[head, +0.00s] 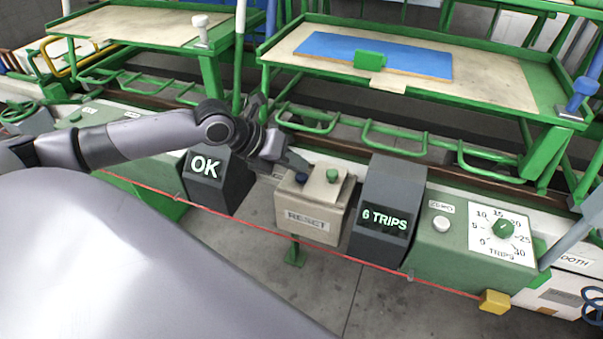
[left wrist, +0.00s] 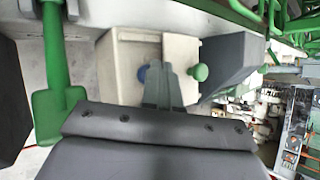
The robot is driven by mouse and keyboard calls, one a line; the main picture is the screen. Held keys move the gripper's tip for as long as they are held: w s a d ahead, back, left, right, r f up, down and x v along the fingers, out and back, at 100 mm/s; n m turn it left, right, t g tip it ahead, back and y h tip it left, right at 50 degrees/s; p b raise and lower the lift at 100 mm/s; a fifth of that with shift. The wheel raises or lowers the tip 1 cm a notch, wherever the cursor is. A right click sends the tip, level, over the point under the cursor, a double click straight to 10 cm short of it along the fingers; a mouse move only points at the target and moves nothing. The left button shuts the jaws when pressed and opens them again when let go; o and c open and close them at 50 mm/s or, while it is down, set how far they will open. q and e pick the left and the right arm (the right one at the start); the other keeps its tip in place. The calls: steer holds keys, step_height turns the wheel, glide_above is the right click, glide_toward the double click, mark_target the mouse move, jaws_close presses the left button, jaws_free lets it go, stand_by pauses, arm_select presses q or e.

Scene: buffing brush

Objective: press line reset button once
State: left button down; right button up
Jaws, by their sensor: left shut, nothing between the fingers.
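The beige box labelled RESET (head: 322,222) stands at the middle of the line. Its top carries a blue button (head: 301,178) and, to the right, a green knob (head: 333,175). My left gripper (head: 298,166) is shut and empty, its fingertips at the blue button from behind. In the left wrist view the closed fingers (left wrist: 163,88) lie between the blue button (left wrist: 142,72) and the green knob (left wrist: 199,72), partly covering the blue one. I cannot tell whether the tips touch it. My right gripper is not in view.
A dark display reading OK (head: 205,166) stands left of the box and one reading 6 TRIPS (head: 384,218) stands close on its right. A green dial panel (head: 436,250) is further right. A red cord (head: 362,262) runs along the front. Green-railed tables stand behind.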

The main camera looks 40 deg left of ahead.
mark_target(296, 178)
arm_select(q)
step_height(296, 178, up, 5)
steer(key=p, duration=0.4)
stand_by(0.8)
